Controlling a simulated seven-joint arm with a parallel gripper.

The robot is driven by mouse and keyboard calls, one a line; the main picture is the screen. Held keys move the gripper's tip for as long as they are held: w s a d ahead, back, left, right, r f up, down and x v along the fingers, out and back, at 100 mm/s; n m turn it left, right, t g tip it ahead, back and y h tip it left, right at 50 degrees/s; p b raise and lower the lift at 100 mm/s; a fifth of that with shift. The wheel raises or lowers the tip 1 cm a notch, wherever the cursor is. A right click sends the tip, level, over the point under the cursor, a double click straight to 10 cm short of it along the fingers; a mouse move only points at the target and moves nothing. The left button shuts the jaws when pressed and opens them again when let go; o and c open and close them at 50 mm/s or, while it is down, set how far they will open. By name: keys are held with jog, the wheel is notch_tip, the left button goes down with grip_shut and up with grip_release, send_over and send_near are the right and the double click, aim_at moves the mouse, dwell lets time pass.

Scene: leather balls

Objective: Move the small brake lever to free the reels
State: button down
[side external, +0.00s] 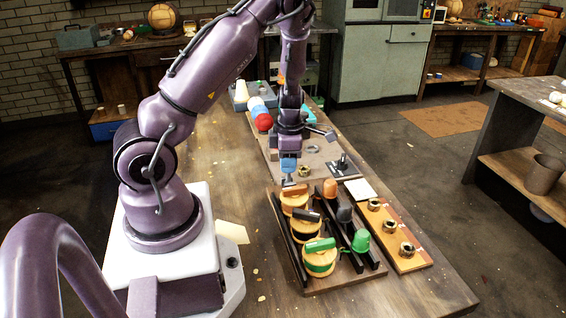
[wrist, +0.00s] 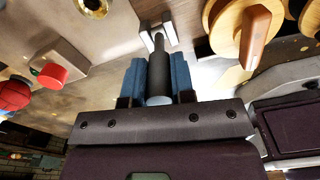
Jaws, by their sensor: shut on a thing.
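The rod's far end sits between two pale metal prongs (wrist: 158,38). In the side view the fingers hide most of it. The reels stand in a row: one with an orange-brown handle (side external: 294,202), one with a black handle (side external: 307,229) and one with a green handle (side external: 320,262).
Orange (side external: 330,188), dark (side external: 344,213) and green (side external: 361,241) knobs stand right of the reels. A wooden strip with brass rings (side external: 408,262) lies beyond them. A dark plate with a black upright piece (side external: 343,169) lies behind.

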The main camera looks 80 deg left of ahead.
aim_at(290, 178)
jog(key=w+g, duration=0.2)
jog(key=g, duration=0.1)
jog(key=shift+w+f+g, duration=0.15)
jog(key=shift+w+g, duration=0.1)
jog(key=shift+g, duration=0.05)
jog(key=shift+w+f+g, duration=0.15)
jog(key=shift+w+g, duration=0.2)
jog(key=shift+g, duration=0.35)
jog(key=shift+w, duration=0.1)
jog(key=c, duration=1)
grip_release()
jog(key=shift+o, duration=0.2)
jog(key=v, duration=1.2)
jog(key=shift+w+r, duration=0.25)
jog(key=shift+r, duration=0.1)
